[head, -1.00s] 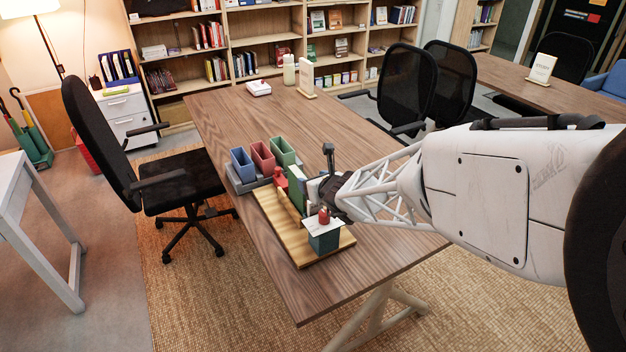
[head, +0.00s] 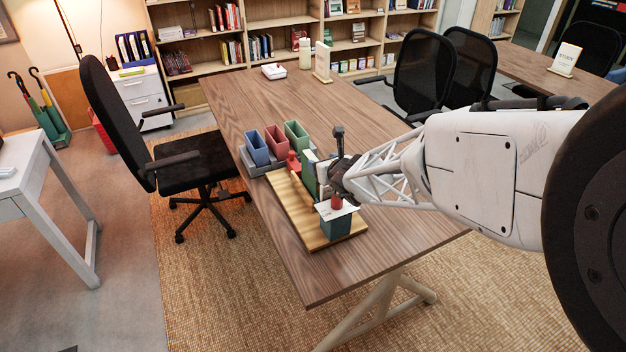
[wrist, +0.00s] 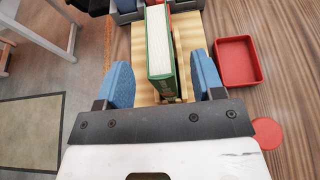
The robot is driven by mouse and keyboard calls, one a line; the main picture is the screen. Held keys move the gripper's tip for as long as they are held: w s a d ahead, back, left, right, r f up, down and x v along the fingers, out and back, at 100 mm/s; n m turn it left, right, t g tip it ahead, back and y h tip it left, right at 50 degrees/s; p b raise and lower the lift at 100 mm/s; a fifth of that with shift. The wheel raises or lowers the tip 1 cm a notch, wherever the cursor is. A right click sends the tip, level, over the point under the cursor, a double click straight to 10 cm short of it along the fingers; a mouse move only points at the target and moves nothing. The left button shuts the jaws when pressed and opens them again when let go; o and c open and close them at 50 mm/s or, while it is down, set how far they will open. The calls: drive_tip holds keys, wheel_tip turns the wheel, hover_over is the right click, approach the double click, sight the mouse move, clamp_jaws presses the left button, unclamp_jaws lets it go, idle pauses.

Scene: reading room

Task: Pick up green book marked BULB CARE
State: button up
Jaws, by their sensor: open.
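The green book (wrist: 158,42) stands upright on a wooden board (head: 290,205), its pale page edges facing up in the wrist view. It also shows in the head view (head: 309,172), partly hidden by my gripper. Lettering on its spine is too small to read. My gripper (wrist: 161,72) is open, with one blue finger on each side of the book's near end. Gaps show between the fingers and the book. In the head view my gripper is at the board's right side, and its fingers are hard to make out.
Blue, red and green bins (head: 275,140) stand in a grey tray behind the board. A dark teal box with a white card and red object (head: 337,202) sits at the board's near end. A red tray (wrist: 238,62) and red disc (wrist: 267,133) lie right of the board.

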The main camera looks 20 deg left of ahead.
sight(314, 159)
drive_tip(key=shift+x, duration=2.65)
drive_tip(key=shift+c, duration=0.4)
drive_tip(key=shift+a+r, duration=0.1)
clamp_jaws()
